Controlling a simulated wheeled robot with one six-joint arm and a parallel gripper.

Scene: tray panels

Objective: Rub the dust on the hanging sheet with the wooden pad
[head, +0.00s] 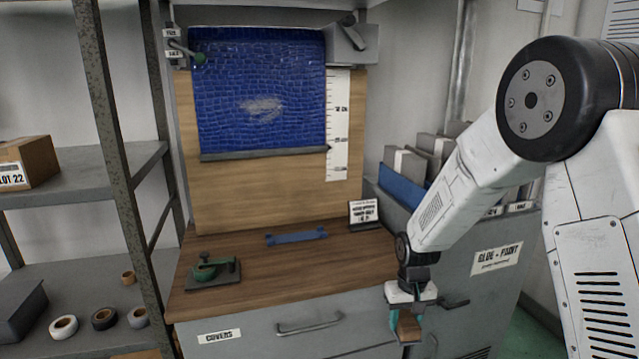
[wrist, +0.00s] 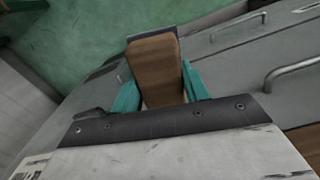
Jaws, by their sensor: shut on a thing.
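The hanging sheet (head: 230,80) is blue with a tile-like texture and hangs in front of a wooden backboard, with a dark bar along its bottom edge. A pale grey patch of dust (head: 261,107) lies near its middle. My gripper (head: 407,318) is low at the right, in front of the cabinet and well apart from the sheet. It is shut on the wooden pad (head: 408,329), a brown block. In the wrist view the wooden pad (wrist: 155,70) sits between the two teal fingers and points away from the wrist. The pad's far face is hidden.
The wooden worktop (head: 330,262) carries a green tool on a dark plate (head: 213,272), a blue bar (head: 296,236) and a small sign (head: 363,212). A grey bin with files (head: 415,165) stands right of the backboard. Shelves (head: 75,180) stand at the left.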

